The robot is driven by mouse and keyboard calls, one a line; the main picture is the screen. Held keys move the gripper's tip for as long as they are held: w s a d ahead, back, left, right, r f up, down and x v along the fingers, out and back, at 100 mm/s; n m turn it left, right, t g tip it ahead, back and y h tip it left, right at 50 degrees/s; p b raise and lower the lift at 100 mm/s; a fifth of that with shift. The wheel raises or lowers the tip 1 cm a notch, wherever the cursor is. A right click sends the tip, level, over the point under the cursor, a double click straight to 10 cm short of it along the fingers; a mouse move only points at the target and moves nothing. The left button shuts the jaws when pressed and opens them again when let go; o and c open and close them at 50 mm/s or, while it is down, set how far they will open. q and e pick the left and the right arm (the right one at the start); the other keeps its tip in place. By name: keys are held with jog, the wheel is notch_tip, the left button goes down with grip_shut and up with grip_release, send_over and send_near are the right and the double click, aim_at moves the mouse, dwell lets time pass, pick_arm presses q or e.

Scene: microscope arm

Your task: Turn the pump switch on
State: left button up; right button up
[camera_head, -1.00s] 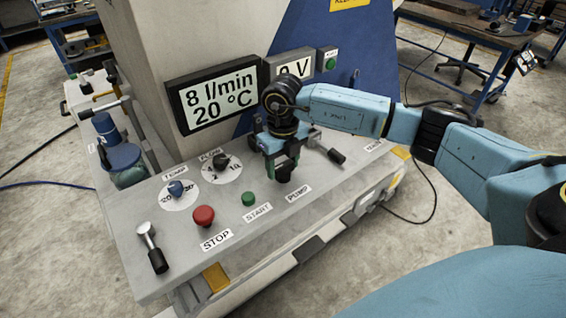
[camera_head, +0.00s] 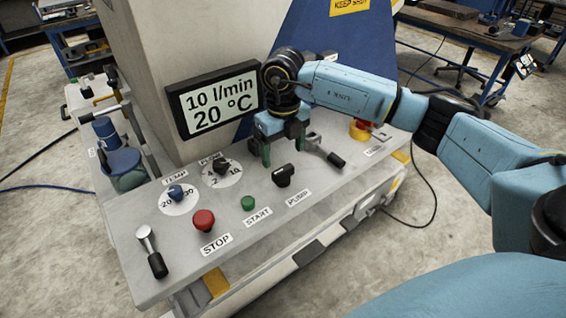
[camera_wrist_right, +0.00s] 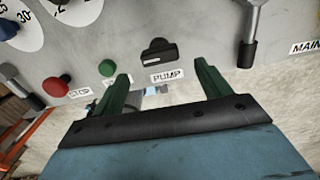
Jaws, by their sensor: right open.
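The pump switch (camera_head: 284,175) is a black rotary knob on the grey control panel (camera_head: 180,245), just above the PUMP label (camera_head: 298,198). It also shows in the right wrist view (camera_wrist_right: 157,51), with a light line on its front. My right gripper (camera_head: 284,155) is open and empty, with green fingers apart, just behind and above the switch. In the right wrist view its fingertips (camera_wrist_right: 162,78) are spread to either side of the PUMP label, apart from the knob. The display (camera_head: 218,98) reads 10 l/min and 20 °C. My left gripper is out of view.
The red STOP button (camera_head: 204,220), green START button (camera_head: 248,203), blue TEMP dial (camera_head: 176,192) and black flow dial (camera_head: 221,167) are left of the switch. A black-handled lever (camera_head: 330,157) and a red-and-yellow main switch (camera_head: 361,130) are to the right.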

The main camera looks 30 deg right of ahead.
aim_at(283, 169)
notch_tip(283, 169, up, 7)
dwell(0.3)
dwell(0.4)
